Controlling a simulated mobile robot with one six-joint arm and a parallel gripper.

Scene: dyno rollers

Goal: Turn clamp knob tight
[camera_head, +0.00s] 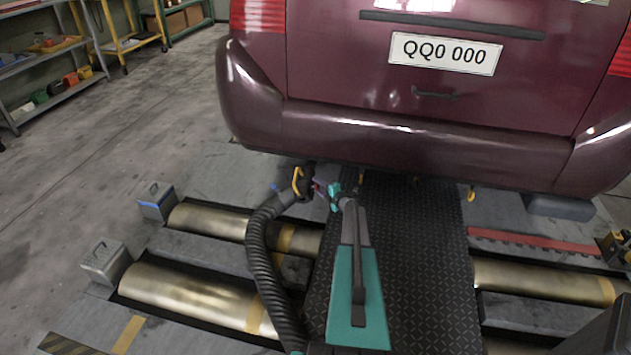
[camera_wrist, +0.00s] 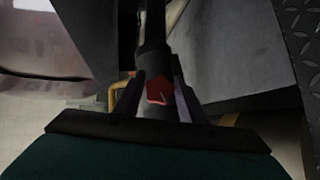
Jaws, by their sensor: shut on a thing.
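The clamp knob (camera_wrist: 159,90) is a small red piece with a dark shaft running up from it in the wrist view. My gripper (camera_wrist: 156,97) has its two dark fingers on either side of the knob and is shut on it. In the head view my teal arm reaches forward to my gripper (camera_head: 325,190), just under the car's rear bumper. There the knob is small and mostly hidden by the fingers. A black corrugated hose (camera_head: 262,250) ends beside my gripper in a nozzle with a yellow handle (camera_head: 297,181).
The maroon car (camera_head: 400,140) stands close above and behind my gripper. Metal rollers (camera_head: 190,295) lie in the floor on both sides of a dark tread plate (camera_head: 425,260). A yellow hook (camera_head: 471,194) hangs under the bumper to the right. Open floor lies at the left.

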